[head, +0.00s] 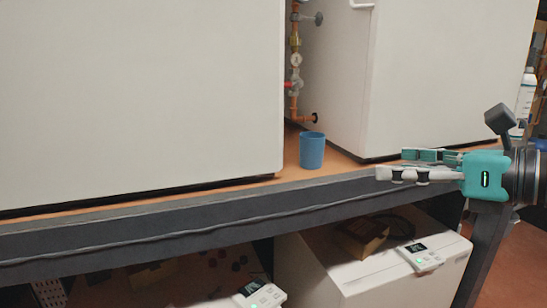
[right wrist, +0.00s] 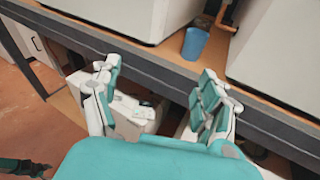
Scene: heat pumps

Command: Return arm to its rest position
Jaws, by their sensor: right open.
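My right gripper (head: 392,164) comes in from the right edge in the head view, in front of the bench edge and the right white cabinet. Its teal and grey fingers point left, and they are apart with nothing between them. In the right wrist view my right gripper (right wrist: 160,95) shows its two fingers spread, with a gap between them. A blue cup (head: 312,150) stands upright on the bench between the two cabinets, apart from the gripper. It also shows in the right wrist view (right wrist: 195,43). My left gripper is not in the head view.
Two large white cabinets (head: 140,90) stand on the orange-topped bench (head: 339,163), with copper pipe and a gauge (head: 296,60) between them. The bench's dark front edge (head: 190,219) runs across. Below is a white unit (head: 330,270) with a small display device (head: 418,257) on it.

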